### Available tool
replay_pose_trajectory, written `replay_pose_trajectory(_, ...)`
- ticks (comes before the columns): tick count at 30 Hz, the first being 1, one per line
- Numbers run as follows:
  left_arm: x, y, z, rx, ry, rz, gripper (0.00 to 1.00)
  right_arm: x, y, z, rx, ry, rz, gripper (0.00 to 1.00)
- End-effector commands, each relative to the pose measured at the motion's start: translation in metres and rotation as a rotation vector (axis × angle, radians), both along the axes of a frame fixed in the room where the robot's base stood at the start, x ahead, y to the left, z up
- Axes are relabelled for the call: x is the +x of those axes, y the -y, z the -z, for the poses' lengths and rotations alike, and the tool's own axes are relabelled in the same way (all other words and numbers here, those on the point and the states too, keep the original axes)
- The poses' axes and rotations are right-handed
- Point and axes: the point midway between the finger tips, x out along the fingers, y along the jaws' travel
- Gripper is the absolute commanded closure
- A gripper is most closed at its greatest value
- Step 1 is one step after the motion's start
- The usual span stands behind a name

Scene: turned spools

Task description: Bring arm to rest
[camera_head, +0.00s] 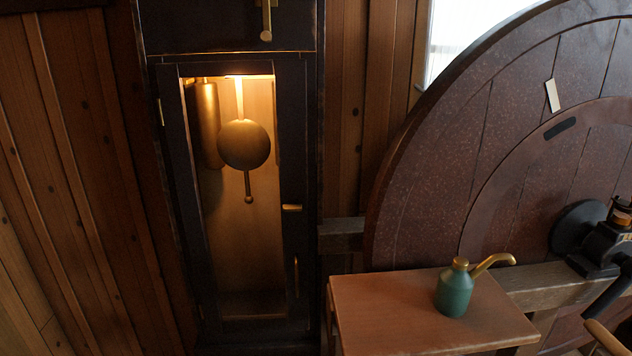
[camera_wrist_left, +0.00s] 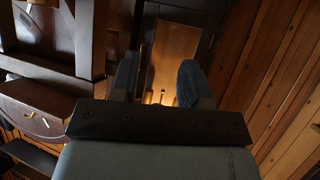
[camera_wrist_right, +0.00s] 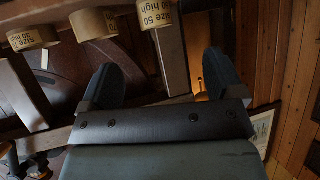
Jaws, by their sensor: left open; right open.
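My left gripper (camera_wrist_left: 157,75) is open in the left wrist view, its two dark fingers apart with nothing between them. The warm-lit clock case (camera_wrist_left: 172,50) shows beyond the fingers. My right gripper (camera_wrist_right: 163,75) is open and empty in the right wrist view, its fingers wide apart. Neither arm nor gripper shows in the head view.
In the head view a tall dark clock case (camera_head: 296,150) holds a brass pendulum (camera_head: 244,145). A green oil can (camera_head: 455,293) stands on a small wooden table (camera_head: 390,310) before a big wheel (camera_head: 430,180). Labelled spools (camera_wrist_right: 93,23) show in the right wrist view.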

Motion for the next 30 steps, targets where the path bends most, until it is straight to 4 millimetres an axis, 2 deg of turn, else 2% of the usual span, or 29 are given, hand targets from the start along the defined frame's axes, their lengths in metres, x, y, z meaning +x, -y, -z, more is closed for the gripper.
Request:
replay_pose_trajectory(1, -0.001, -0.001, -0.032, 0.006, -0.008, -0.002, 0.57, -0.001, 0.001, -0.032, -0.007, -0.007, 0.001, 0.13)
replay_pose_trajectory(6, -0.005, -0.007, -0.069, 0.025, -0.024, -0.006, 0.57, -0.005, 0.007, -0.069, -0.026, -0.025, 0.006, 0.13)
replay_pose_trajectory(12, -0.010, -0.012, -0.097, 0.045, -0.041, -0.010, 0.57, -0.010, 0.012, -0.097, -0.045, -0.041, 0.010, 0.13)
replay_pose_trajectory(16, -0.012, -0.014, -0.103, 0.051, -0.045, -0.010, 0.57, -0.012, 0.014, -0.103, -0.052, -0.045, 0.011, 0.13)
replay_pose_trajectory(30, -0.013, -0.015, -0.103, 0.054, -0.046, -0.012, 0.57, -0.013, 0.015, -0.103, -0.054, -0.046, 0.012, 0.13)
